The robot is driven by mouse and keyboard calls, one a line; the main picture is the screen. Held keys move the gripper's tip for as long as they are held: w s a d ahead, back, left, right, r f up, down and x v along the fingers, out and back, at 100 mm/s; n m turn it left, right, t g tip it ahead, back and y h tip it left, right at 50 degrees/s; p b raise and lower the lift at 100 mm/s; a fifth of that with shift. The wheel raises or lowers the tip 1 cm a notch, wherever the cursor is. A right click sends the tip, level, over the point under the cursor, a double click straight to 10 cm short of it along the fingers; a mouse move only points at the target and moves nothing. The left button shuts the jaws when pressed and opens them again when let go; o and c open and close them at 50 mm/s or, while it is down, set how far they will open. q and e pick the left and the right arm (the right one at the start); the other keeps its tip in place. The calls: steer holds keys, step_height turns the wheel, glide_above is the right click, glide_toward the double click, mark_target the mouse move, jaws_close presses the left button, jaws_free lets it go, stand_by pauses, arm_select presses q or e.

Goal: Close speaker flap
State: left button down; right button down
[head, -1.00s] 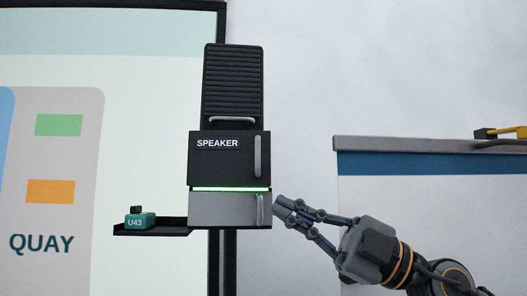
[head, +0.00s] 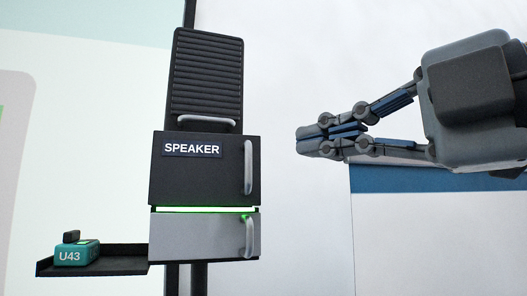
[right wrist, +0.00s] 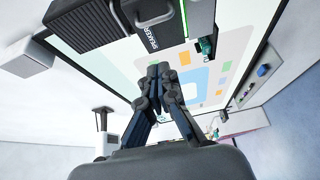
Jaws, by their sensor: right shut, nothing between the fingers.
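The speaker unit is a dark cabinet with a black front (head: 200,180) labelled SPEAKER and a vertical grey handle (head: 248,167) at its right edge. Above it is a black louvred panel (head: 207,75) with a horizontal handle (head: 207,121) at its bottom. I cannot tell which panel is the flap or whether one stands ajar. My right gripper (head: 318,140) is shut and empty, in front of and to the right of the cabinet, apart from it. In the right wrist view its fingertips (right wrist: 158,72) show below the SPEAKER front. My left gripper is not in view.
Below the SPEAKER front are a lit green strip (head: 205,209) and a grey front (head: 200,235) with its own handle. A black side shelf (head: 125,265) at left carries a teal U43 block (head: 77,254). A white-and-blue board (head: 440,230) stands at right.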

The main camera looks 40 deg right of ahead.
mark_target(260, 162)
steer(key=w+p, duration=0.1)
steer(key=w, duration=0.2)
steer(key=w+d+p, duration=0.1)
steer(key=w, duration=0.3)
steer(key=w+d+p, duration=0.1)
steer(key=w, duration=0.3)
steer(key=shift+d+f+p, duration=0.15)
steer(key=shift+f+p, duration=0.05)
steer(key=shift+p, duration=0.2)
steer(key=shift+s, duration=0.1)
steer(key=d+n+y, duration=0.1)
steer(key=w+d+y+b, duration=0.1)
steer(key=shift+d+n+y, duration=0.3)
steer(key=shift+d+n, duration=0.05)
steer(key=shift+n, duration=0.05)
steer(key=shift+a, duration=0.15)
